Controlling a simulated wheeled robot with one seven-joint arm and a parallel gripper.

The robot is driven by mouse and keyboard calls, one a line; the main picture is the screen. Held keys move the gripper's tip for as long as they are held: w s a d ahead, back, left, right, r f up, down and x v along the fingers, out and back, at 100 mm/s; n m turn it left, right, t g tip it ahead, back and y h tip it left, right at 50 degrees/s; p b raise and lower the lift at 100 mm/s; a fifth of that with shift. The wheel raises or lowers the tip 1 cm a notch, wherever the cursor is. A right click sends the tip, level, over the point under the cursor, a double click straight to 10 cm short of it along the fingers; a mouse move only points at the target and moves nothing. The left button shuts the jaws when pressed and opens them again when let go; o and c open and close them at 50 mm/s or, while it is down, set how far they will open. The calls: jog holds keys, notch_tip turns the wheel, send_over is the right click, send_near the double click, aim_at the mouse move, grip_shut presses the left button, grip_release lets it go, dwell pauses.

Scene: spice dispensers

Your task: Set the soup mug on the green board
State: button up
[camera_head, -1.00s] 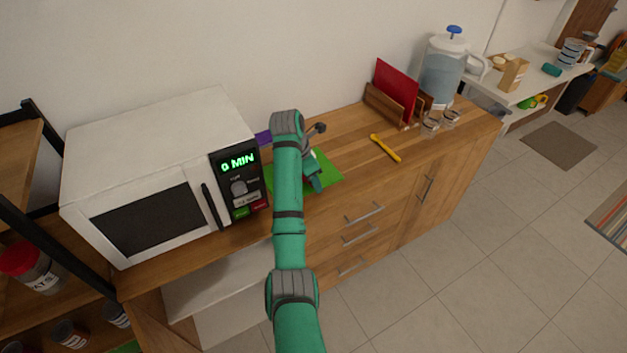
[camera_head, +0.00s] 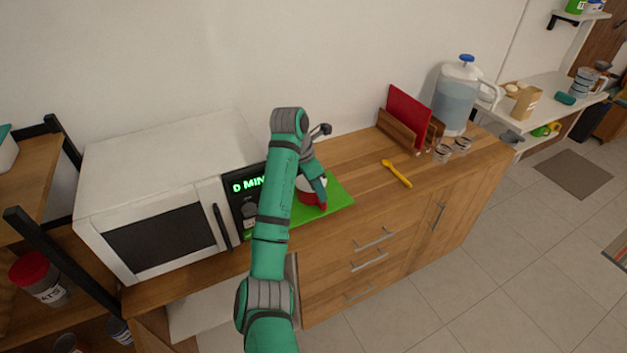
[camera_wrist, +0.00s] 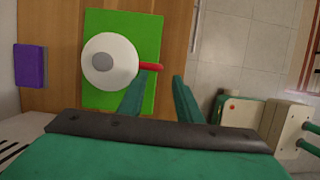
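The soup mug (camera_wrist: 125,62) shows in the wrist view as a white round top with a grey centre and a red handle (camera_wrist: 150,66). It appears to stand upright on the green board (camera_wrist: 140,22), near its left edge in that view. In the head view the red and white mug (camera_head: 311,198) is partly hidden by my gripper, over the green board (camera_head: 338,196). My gripper (camera_wrist: 163,75) is open. Its two fingers are apart close to the handle's end, and I see no grip on it.
The white microwave (camera_head: 160,232) stands left of the board. A purple block (camera_wrist: 30,65) lies beside the board. A yellow spoon (camera_head: 397,174), a rack with a red board (camera_head: 408,115) and a water dispenser (camera_head: 457,95) are to the right.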

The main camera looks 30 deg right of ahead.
jog(key=shift+v, duration=1.95)
jog(key=shift+w+a, duration=0.1)
jog(key=shift+s, duration=0.25)
